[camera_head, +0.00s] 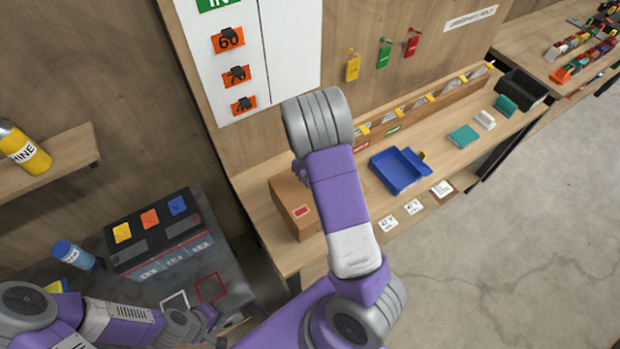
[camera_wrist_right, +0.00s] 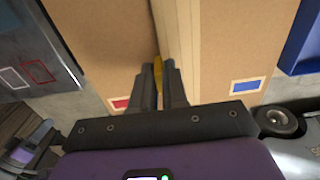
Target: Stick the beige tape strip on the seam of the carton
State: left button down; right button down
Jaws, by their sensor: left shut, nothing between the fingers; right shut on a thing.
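A brown carton (camera_head: 290,196) with a red label stands on the wooden bench, partly behind my right arm. In the right wrist view, brown cardboard (camera_wrist_right: 105,45) with a red label lies left of a pale beige band with lengthwise lines (camera_wrist_right: 180,35). More cardboard (camera_wrist_right: 238,50) with a blue label lies right of it. I cannot tell whether the band is the tape strip. My right gripper (camera_wrist_right: 165,68) is shut on a small yellow thing (camera_wrist_right: 158,65) at the band's left edge. My left gripper (camera_head: 212,322) is shut and empty, low over the grey table.
A blue tray (camera_head: 395,168) stands on the bench right of my right arm. A dark case with coloured squares (camera_head: 160,235) and a blue bottle (camera_head: 72,255) stand on the grey table (camera_head: 232,268). Red and white outlines mark its top. Coloured tags hang on the back panel.

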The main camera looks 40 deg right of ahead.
jog(key=shift+f, duration=0.25)
dwell(1.2)
jog(key=c, duration=0.6)
grip_release()
notch_tip(320, 180, up, 5)
jog(key=p, duration=0.5)
jog(key=shift+f, duration=0.1)
jog(key=shift+r, duration=1.1)
notch_tip(320, 180, up, 8)
jog(key=shift+f, duration=0.2)
